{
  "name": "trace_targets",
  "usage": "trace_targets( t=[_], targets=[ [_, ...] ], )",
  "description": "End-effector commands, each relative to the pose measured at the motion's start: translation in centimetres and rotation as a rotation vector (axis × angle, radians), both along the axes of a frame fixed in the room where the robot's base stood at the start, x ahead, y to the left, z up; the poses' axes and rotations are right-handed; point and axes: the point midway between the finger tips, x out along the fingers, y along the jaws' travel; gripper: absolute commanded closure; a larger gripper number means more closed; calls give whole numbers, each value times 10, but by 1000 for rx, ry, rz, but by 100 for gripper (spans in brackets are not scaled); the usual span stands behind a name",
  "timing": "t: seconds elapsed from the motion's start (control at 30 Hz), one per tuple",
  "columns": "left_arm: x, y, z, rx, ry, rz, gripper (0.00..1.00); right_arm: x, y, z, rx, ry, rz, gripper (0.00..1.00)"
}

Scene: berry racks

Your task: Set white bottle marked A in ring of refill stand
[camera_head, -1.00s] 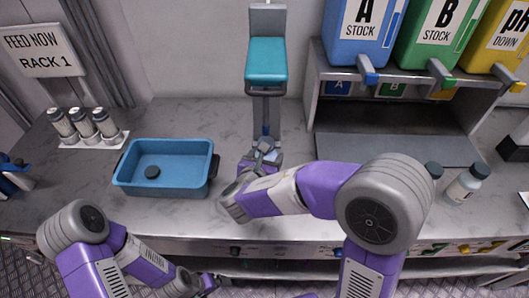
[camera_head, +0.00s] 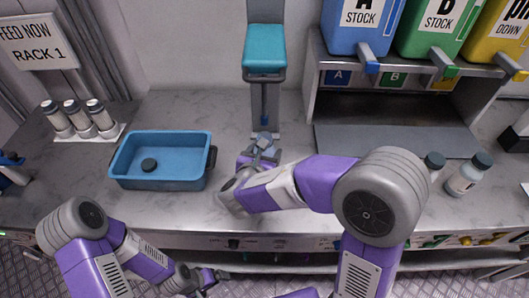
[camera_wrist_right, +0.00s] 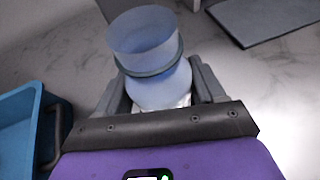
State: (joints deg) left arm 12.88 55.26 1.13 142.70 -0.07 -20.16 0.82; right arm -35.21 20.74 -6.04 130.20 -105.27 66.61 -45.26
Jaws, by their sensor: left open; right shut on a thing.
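My right gripper (camera_head: 257,158) is shut on a small bottle (camera_wrist_right: 150,75), just in front of the refill stand's foot. In the right wrist view the bottle is pale, bluish and uncapped at its wide top, with a darker band around it; no letter A shows. The refill stand (camera_head: 265,62) is a grey column with a teal tank and a thin dark nozzle pointing down. I cannot clearly make out its ring or whether the bottle touches it; the gripper hides that area. My left gripper (camera_head: 207,281) is open and empty at the lower front edge.
A blue tray (camera_head: 181,183) with a dark cap (camera_head: 149,165) inside stands left of the right gripper. Several white bottles (camera_head: 80,120) stand in a rack at the left. Two more bottles (camera_head: 464,181) stand at the right, by the stock shelf (camera_head: 400,68).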

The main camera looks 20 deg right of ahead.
Motion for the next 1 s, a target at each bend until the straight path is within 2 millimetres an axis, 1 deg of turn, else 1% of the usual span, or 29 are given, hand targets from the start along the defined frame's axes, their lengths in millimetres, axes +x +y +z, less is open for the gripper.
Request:
trace_targets(
  t=[0.2,0.23,0.4,0.67,0.77,0.87,1.0],
  targets=[
    [0,0,-3,0,0,0,2,0,0,-3,0,-2,0,74],
    [0,0,-3,0,0,0,2,0,0,-2,0,-2,0,29],
    [0,0,-2,0,0,0,2,0,0,-2,-1,-1,0,3],
    [0,0,-2,0,0,0,2,0,0,-3,0,1,0,2],
    [0,0,0,0,0,0,2,-4,3,0,0,1,1,2],
    [0,0,4,0,0,0,2,-14,10,6,1,1,3,2],
    [0,0,12,0,0,0,2,-34,21,17,0,-1,4,2]
  ],
)
